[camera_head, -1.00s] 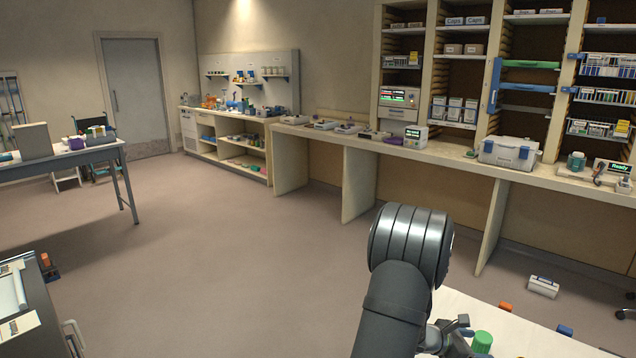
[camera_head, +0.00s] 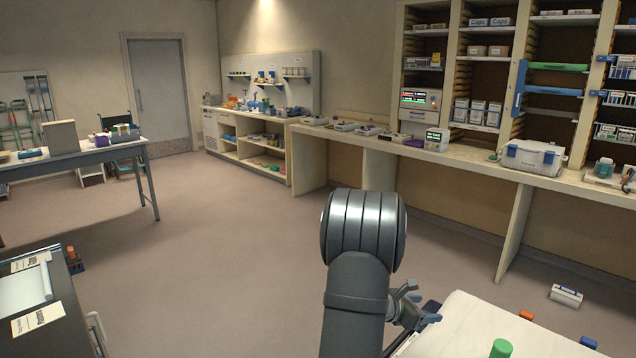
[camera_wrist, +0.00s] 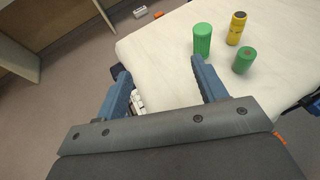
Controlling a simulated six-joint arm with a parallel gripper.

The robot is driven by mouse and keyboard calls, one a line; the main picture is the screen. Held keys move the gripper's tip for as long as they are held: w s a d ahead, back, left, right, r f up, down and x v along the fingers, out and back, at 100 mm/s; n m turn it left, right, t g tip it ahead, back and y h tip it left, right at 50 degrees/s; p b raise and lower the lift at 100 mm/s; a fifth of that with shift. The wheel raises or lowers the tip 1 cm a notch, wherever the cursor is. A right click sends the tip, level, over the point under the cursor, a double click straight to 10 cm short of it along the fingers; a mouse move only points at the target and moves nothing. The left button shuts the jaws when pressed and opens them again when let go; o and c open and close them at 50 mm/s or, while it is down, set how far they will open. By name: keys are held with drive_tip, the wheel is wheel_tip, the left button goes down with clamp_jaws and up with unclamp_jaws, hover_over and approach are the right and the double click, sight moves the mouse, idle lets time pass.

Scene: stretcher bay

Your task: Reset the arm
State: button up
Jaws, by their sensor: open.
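My arm rises in the front middle of the head view. My gripper (camera_head: 410,307) shows there only in part, at the left edge of the white-topped stretcher (camera_head: 462,328). In the wrist view my gripper (camera_wrist: 160,68) has its two blue fingers spread wide with nothing held between them. Beyond the fingertips, a tall green cylinder (camera_wrist: 202,40), a yellow bottle (camera_wrist: 236,29) and a shorter green cylinder (camera_wrist: 244,60) stand on the stretcher top (camera_wrist: 155,50), apart from the fingers. A small white object (camera_wrist: 138,102) shows beside the left finger, partly hidden.
A white case (camera_head: 566,296) lies on the floor beyond the stretcher. A long counter (camera_head: 455,152) with shelves above runs along the back right. A table (camera_head: 95,156) stands at the left and a dark cart (camera_head: 60,325) at the front left. The floor between is clear.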

drive_tip(key=w+a+r+n+t+y, duration=0.1)
drive_tip(key=w+a+r+n+t, duration=0.1)
drive_tip(key=a, duration=0.9)
drive_tip(key=w+a+r+n+t+y, duration=0.2)
drive_tip(key=w+a+r, duration=0.2)
drive_tip(key=a, duration=0.8)
drive_tip(key=shift+w+a+n, duration=0.2)
drive_tip(key=shift+w+n, duration=0.1)
drive_tip(key=shift+w, duration=0.1)
drive_tip(key=shift+r, duration=0.1)
